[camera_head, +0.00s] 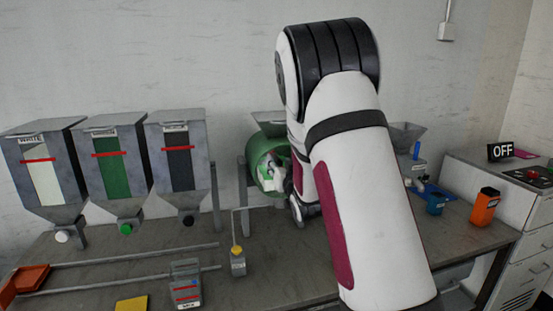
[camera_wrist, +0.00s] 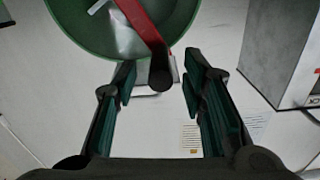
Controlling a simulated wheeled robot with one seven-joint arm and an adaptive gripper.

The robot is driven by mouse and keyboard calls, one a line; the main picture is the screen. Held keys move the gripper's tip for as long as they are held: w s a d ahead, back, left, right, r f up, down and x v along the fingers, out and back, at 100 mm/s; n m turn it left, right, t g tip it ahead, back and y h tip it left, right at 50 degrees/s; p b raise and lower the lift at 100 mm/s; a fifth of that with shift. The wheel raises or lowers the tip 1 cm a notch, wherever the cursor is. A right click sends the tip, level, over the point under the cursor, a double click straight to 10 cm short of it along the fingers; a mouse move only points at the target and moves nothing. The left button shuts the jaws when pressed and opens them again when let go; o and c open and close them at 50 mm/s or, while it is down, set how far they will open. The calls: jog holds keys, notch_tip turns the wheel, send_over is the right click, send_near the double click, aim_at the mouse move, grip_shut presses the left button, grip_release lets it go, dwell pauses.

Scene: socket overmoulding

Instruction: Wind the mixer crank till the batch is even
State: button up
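The green mixer drum (camera_head: 262,158) stands at the back of the bench, partly hidden behind my arm. In the wrist view the drum (camera_wrist: 75,30) fills the upper left. A red crank arm (camera_wrist: 142,22) crosses its face and ends in a dark handle (camera_wrist: 161,72). My gripper (camera_wrist: 158,78) is open, with one finger on each side of the handle. Gaps show between the handle and both fingers in this view; how deep the handle sits between them I cannot tell. My arm hides the crank in the head view. The batch inside cannot be made out.
Three hoppers, white (camera_head: 45,180), green (camera_head: 118,172) and dark (camera_head: 181,165), stand at the left. Rails and a grey cup (camera_head: 186,288) lie in front, near a yellow-topped post (camera_head: 238,262). Blue (camera_head: 435,205) and orange (camera_head: 485,208) containers stand right, before an OFF sign (camera_head: 502,151).

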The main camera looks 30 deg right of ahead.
aim_at(276, 158)
jog(key=shift+x, duration=2.35)
grip_shut()
